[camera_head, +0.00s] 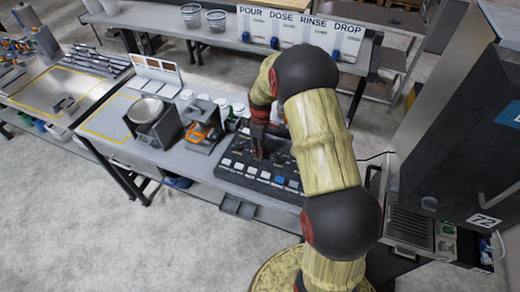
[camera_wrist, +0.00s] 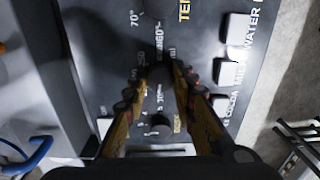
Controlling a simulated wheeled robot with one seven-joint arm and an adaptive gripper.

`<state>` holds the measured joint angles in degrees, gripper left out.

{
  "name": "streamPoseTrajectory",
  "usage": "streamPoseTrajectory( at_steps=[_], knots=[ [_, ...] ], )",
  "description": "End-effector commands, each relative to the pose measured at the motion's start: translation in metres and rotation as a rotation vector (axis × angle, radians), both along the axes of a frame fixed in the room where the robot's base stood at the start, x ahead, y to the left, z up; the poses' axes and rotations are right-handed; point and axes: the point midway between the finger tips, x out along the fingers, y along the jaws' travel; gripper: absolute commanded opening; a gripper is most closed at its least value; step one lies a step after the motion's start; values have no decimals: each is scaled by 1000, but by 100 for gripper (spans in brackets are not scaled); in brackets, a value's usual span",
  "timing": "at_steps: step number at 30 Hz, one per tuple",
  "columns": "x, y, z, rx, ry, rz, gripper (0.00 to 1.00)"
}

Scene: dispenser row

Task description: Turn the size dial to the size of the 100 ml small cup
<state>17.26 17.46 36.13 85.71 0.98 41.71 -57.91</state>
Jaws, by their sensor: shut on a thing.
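The control panel (camera_head: 262,165) is a dark slab with rows of light keys on the counter. In the wrist view the panel face (camera_wrist: 205,75) fills the middle, with white lettering. My gripper (camera_head: 257,152) reaches down to it. In the wrist view my gripper (camera_wrist: 158,74) is shut on a dark round dial (camera_wrist: 158,77), seen between its fingertips. Marks ending in "ml" beside it suggest the size dial. Its pointer setting is not readable. I cannot tell which cup is the 100 ml small one.
White square keys (camera_wrist: 230,72) stand beside the dials. Left of the panel are an orange-and-grey machine (camera_head: 203,128), a round metal pot (camera_head: 146,110) and several small containers (camera_head: 222,106). A tall dark cabinet (camera_head: 440,130) stands right. Floor in front is open.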

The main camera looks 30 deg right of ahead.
Motion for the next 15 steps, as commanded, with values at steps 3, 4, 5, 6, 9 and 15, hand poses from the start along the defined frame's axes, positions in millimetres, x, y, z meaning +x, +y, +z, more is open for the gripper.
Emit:
streamPoseTrajectory(
  at_steps=[3,4,5,6,9,15],
  knots=[
    [1,0,1,0,-2,57,1],
    [1,0,1,0,-2,70,1],
    [1,0,0,0,-1,81,1],
    [1,0,1,0,-1,93,1],
    [1,0,0,0,-1,118,1],
    [1,0,0,0,-1,140,1]
  ],
)
